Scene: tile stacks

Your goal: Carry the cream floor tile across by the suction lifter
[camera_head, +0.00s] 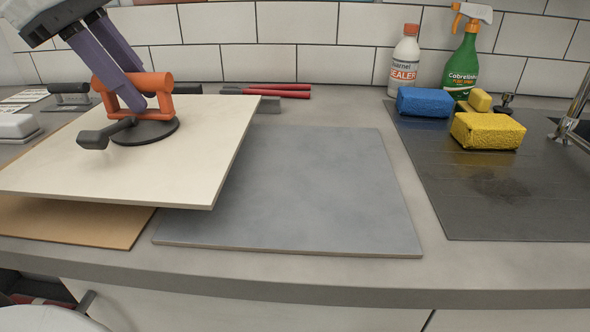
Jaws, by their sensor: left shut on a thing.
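The cream floor tile (190,170) hangs level in the air at the left of the head view. The suction lifter (137,88), with an orange handle, a dark lever and a black cup, stands on its top face. My left gripper (125,92) is shut on the lifter's handle from above. The tile is over a brown board (75,221) and overlaps the left part of a grey tile (320,190) lying on the counter. What lies under the cream tile is partly hidden. My right gripper is not in view.
Red-handled pliers (275,91) lie behind the grey tile. A dark mat (500,215) at the right bears yellow sponges (487,131) and a blue sponge (425,102). A sealer bottle (404,60) and a green spray bottle (463,65) stand at the back by the wall.

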